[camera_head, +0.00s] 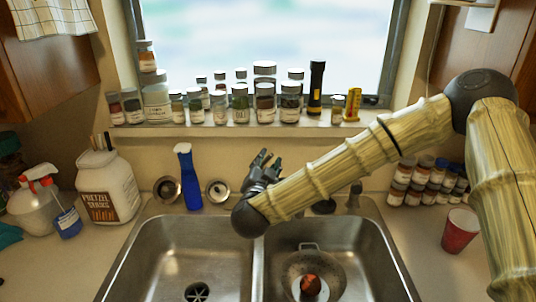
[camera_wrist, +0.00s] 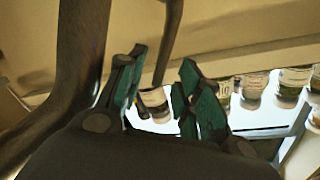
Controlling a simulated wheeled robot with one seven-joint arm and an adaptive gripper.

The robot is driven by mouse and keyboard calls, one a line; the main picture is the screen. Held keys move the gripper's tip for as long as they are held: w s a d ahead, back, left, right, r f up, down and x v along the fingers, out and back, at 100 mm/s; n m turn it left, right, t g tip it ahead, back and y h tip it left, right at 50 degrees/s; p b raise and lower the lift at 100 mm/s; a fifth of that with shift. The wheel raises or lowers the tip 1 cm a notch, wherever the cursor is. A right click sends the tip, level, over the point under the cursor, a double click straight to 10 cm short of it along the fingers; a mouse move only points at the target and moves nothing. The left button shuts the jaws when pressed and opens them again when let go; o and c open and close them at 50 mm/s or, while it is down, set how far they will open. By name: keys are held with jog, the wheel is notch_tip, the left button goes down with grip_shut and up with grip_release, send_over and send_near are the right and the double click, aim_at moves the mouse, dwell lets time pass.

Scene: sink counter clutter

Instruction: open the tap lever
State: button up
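My gripper (camera_head: 264,160) is in front of the sill, above the back of the sink, with its fingers pointing up and spread. In the wrist view its green-padded fingers (camera_wrist: 160,88) are apart with nothing clamped between them. A thin dark bar (camera_wrist: 172,35), seemingly the tap lever, comes down from the top edge and its end shows between the fingertips; I cannot tell whether it touches them. A thick dark curved pipe (camera_wrist: 82,55), seemingly the tap, stands left of the fingers. In the head view my arm hides most of the tap; a dark fitting (camera_head: 325,206) shows below the forearm.
A steel double sink (camera_head: 190,235) lies below, with a strainer (camera_head: 335,270) in the right basin. Jars (camera_head: 240,103) and a flashlight (camera_head: 316,88) line the sill. A red cup (camera_head: 459,232) is at right.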

aim_at(268, 159)
jog(key=shift+w+d+p, duration=0.15)
jog(key=shift+w, duration=0.7)
jog(key=shift+w+d+p, duration=0.1)
jog(key=shift+w+p, duration=0.05)
jog(key=shift+w, duration=0.65)
jog(key=shift+c, duration=0.2)
grip_shut()
